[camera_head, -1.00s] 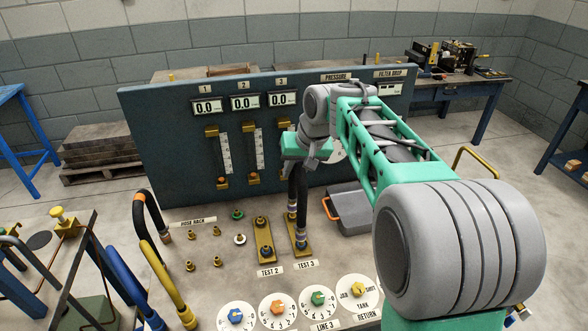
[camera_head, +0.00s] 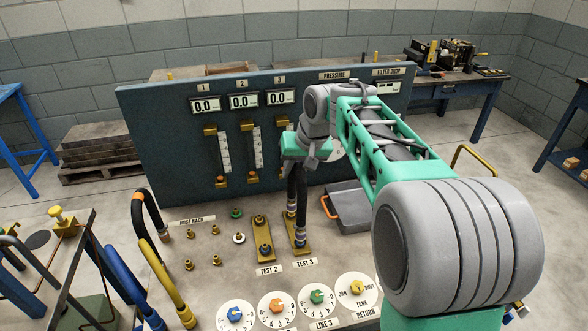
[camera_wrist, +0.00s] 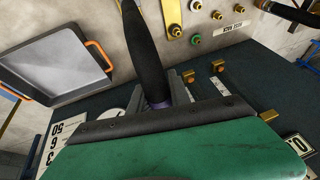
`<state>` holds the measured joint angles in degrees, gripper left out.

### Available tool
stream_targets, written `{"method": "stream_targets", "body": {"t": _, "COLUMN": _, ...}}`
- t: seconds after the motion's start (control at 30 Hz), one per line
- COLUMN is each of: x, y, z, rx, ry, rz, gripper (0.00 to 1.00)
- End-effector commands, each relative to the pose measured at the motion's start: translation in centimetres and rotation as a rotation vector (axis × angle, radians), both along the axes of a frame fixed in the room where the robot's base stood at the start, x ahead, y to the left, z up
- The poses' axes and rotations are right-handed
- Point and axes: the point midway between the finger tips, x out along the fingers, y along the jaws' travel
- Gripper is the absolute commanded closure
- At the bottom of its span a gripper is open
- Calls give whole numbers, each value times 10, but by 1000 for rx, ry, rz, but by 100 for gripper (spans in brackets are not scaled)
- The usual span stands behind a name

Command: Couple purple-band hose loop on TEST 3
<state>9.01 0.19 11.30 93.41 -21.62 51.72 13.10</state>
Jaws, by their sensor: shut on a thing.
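The purple-band hose loop (camera_head: 301,195) is black and hangs below my gripper (camera_head: 303,160), which is shut on its upper part. Its lower ends, with purplish bands, are at the brass TEST 3 plate (camera_head: 304,249); from here I cannot tell whether both are seated. The TEST 3 label (camera_head: 306,262) is just in front of the plate. In the wrist view the black hose (camera_wrist: 142,50) runs up from the gripper, with a purple band (camera_wrist: 158,104) near the jaws.
The TEST 2 plate (camera_head: 264,240) stands just left with bare fittings. Other hoses, black (camera_head: 150,220), blue (camera_head: 130,280) and yellow (camera_head: 168,283), are at the left. A grey tray with an orange handle (camera_head: 345,210) is to the right. The gauge panel (camera_head: 160,130) rises behind.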

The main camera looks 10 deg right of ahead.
Motion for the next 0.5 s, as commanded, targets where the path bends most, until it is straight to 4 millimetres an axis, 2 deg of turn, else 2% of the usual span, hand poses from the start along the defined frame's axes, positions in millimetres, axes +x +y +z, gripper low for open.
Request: {"method": "stream_targets", "body": {"t": 0.5, "x": 0, "y": 0, "z": -10, "rx": 0, "ry": -1, "rz": 0, "gripper": 100}}
